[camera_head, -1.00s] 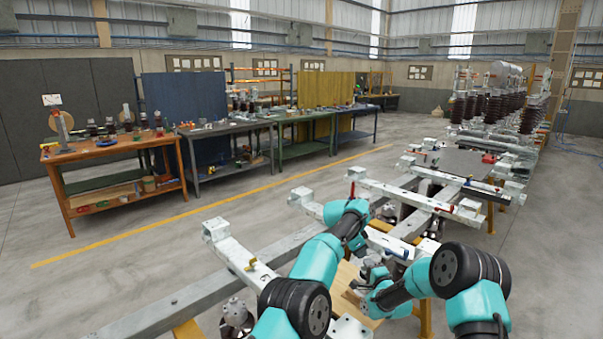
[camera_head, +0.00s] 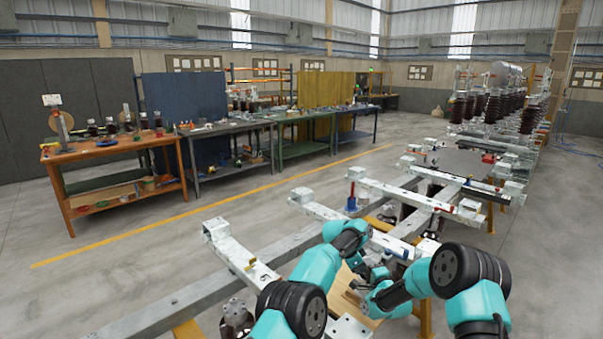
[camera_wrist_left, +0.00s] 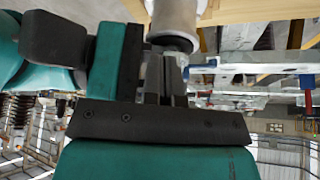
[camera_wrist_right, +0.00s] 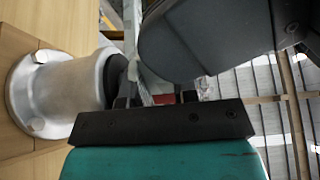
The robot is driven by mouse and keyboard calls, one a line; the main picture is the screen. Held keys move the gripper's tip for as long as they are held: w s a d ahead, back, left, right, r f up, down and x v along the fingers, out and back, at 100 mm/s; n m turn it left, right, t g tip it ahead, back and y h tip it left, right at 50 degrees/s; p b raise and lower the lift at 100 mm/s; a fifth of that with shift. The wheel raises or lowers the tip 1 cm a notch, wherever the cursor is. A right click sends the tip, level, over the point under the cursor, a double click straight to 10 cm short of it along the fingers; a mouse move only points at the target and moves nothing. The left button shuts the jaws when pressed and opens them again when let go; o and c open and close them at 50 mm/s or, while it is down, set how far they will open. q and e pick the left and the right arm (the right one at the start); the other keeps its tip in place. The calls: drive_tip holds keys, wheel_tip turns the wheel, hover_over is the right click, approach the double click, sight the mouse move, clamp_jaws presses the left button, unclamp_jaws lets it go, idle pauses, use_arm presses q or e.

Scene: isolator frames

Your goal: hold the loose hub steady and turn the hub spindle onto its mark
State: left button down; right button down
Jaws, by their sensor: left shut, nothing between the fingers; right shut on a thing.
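The hub, a pale metal cylinder with a bolted flange (camera_wrist_right: 55,92), stands on a wooden board (camera_wrist_right: 14,45) in the right wrist view. Its dark end faces the fingers; the spindle and its mark cannot be made out. In the left wrist view the hub's body (camera_wrist_left: 175,18) shows at the top. My left gripper (camera_wrist_left: 166,68) is shut and empty, its fingertips close to the hub's dark end. My right gripper (camera_wrist_right: 152,85) is shut at the hub; the exact contact is hidden. In the head view both grippers are close together over the board (camera_head: 350,299), and the hub is hidden.
Pale metal frame beams (camera_head: 240,262) run around the board, with a red-handled blue part (camera_head: 351,203) on one. Workbenches (camera_head: 110,150) stand at the back left and dark insulator columns (camera_head: 500,105) at the back right.

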use_arm(q)
drive_tip(key=shift+w+d, duration=0.2)
drive_tip(key=shift+d, duration=0.05)
idle(0.7)
drive_tip(key=shift+a, duration=0.15)
drive_tip(key=shift+s+a, duration=0.2)
idle(0.4)
wheel_tip(320, 180, up, 6)
idle(0.6)
drive_tip(key=shift+r, duration=0.15)
drive_tip(key=shift+d+r, duration=0.1)
drive_tip(key=shift+r, duration=0.25)
